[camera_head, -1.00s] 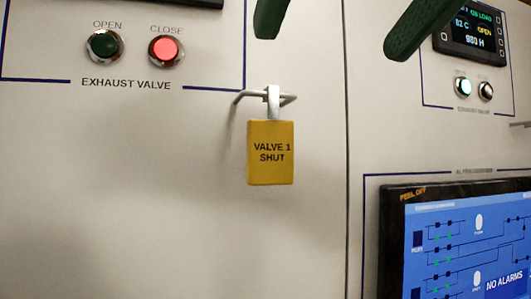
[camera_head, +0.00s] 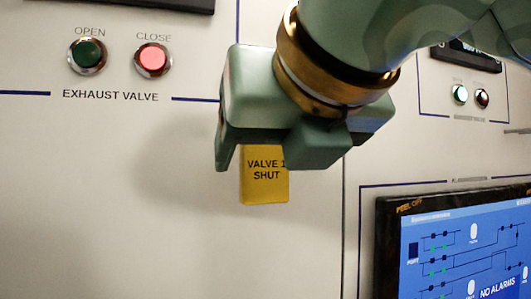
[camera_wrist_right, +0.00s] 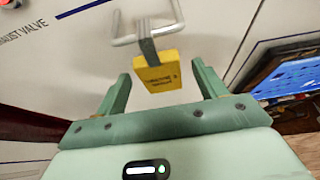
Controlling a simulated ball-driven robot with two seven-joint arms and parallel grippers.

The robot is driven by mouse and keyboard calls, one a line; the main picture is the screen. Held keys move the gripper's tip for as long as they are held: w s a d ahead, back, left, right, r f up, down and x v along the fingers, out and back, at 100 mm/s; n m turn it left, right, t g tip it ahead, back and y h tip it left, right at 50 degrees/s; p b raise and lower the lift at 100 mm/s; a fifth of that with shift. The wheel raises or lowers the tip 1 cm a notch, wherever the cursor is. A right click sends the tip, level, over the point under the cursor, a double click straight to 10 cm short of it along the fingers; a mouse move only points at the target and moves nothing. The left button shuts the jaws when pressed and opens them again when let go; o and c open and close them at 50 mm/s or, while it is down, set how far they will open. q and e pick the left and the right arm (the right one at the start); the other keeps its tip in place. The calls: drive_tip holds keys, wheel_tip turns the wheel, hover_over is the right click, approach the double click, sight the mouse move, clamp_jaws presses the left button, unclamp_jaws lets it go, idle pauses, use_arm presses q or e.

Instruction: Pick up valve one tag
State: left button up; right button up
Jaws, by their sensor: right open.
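The valve one tag (camera_head: 264,182) is a yellow plate reading "VALVE 1 SHUT". In the head view its lower part shows below my right gripper (camera_head: 255,165), which hides its top and hook. In the right wrist view the tag (camera_wrist_right: 157,76) hangs by a grey strap from a bent wire hook (camera_wrist_right: 125,41) on the panel. It is ahead of and between the two open green fingers of my right gripper (camera_wrist_right: 160,88), with gaps on both sides. My left gripper is not in view.
On the panel, a green OPEN button (camera_head: 87,56) and a lit red CLOSE button (camera_head: 153,59) sit left of the gripper. A blue screen (camera_head: 465,245) is at lower right. The panel below the tag is clear.

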sight(268, 156)
drive_tip(key=x, duration=0.3)
drive_tip(key=shift+r, duration=0.1)
drive_tip(key=shift+s, duration=0.15)
drive_tip(key=shift+c, duration=0.3)
drive_tip(key=c, duration=1)
drive_tip(key=shift+r, duration=0.1)
